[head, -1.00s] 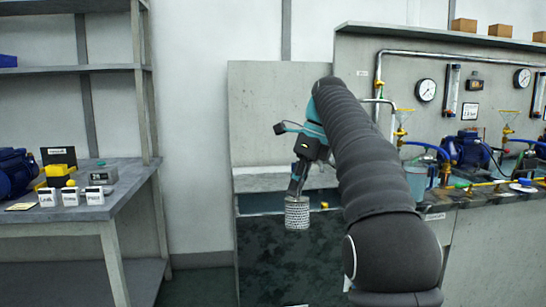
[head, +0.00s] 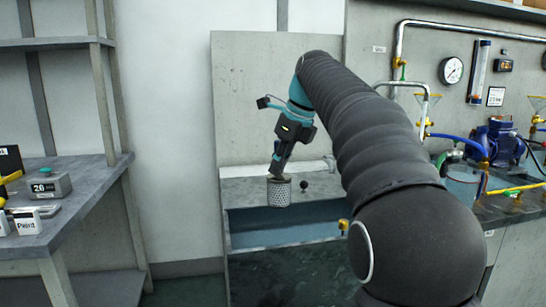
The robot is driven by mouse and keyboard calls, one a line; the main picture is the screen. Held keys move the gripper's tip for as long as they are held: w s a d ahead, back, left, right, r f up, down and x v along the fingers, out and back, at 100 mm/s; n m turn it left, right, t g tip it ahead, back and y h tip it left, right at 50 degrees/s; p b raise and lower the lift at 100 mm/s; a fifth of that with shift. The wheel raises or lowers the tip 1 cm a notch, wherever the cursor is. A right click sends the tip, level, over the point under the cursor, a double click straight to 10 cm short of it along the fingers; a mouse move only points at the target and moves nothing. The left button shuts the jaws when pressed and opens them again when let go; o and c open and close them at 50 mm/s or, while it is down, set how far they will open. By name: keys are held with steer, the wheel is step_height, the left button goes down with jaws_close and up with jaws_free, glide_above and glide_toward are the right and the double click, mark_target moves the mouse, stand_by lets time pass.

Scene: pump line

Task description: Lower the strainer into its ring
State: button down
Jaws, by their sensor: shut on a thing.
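The strainer (head: 279,194) is a small grey perforated cylinder. My gripper (head: 277,172) is above it, pointing down, and is shut on its upper part. The strainer hangs roughly upright in front of the back ledge of a sink-like tank (head: 285,243), near its left side. I cannot tell its height above the ledge or the water. I cannot make out the strainer's ring; it may be hidden behind the strainer or my arm.
A small dark knob (head: 303,185) stands on the ledge just right of the strainer. A yellow valve (head: 343,225) sits at the tank's right edge. A workbench (head: 75,215) is at the left. Pump gear, including a blue pump (head: 497,140), stands at the right.

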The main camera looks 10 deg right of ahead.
mark_target(281, 176)
steer(key=shift+w+f, duration=0.1)
steer(key=shift+f, duration=2.15)
step_height(281, 176, down, 3)
steer(key=b, duration=0.3)
step_height(281, 176, down, 12)
steer(key=b, duration=0.5)
steer(key=shift+b, duration=0.35)
steer(key=shift+p, duration=0.45)
steer(key=shift+f+b, duration=0.8)
steer(key=shift+f, duration=0.7)
